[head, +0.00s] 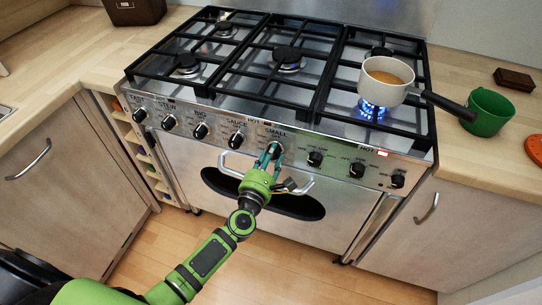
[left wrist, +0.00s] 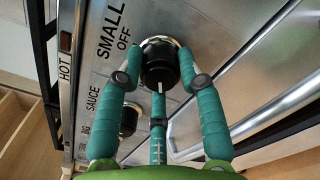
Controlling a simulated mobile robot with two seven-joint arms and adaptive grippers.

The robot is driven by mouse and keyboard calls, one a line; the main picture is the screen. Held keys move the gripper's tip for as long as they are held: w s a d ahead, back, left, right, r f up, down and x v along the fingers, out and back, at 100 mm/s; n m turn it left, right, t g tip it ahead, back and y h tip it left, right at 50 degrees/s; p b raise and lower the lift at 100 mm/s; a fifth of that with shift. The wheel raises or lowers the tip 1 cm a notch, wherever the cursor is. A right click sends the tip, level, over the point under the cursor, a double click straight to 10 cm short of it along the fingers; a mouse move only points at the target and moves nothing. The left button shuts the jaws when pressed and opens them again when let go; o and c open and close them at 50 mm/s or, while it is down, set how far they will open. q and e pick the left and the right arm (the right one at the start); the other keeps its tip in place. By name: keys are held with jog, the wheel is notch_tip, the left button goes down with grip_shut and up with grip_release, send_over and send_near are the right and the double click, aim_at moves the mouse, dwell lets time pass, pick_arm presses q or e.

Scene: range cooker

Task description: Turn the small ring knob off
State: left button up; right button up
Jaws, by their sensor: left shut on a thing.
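The small ring knob (left wrist: 158,62) is a black knob on the steel panel, beside the printed words SMALL and OFF. A white line on it points to the bottom of the left wrist view, while OFF lies to its left. My left gripper (head: 272,152) has its teal fingers around this knob and is shut on it; in the head view the fingers largely hide the knob. A blue flame (head: 372,108) burns at the front right burner, under a cream saucepan (head: 384,95). My right gripper is not in view.
Other black knobs flank it, such as the sauce knob (head: 236,140) and an oven knob (head: 315,158). The oven door handle (head: 232,170) runs just below my gripper. The saucepan's dark handle sticks out right towards a green mug (head: 487,112). A red light (head: 383,154) glows on the panel.

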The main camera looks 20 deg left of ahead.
pick_arm(q)
jog(key=m+p, duration=0.6)
jog(key=m, duration=1.7)
jog(key=shift+m, duration=0.4)
dwell(0.3)
jog(key=o, duration=1.1)
jog(key=shift+o, duration=0.2)
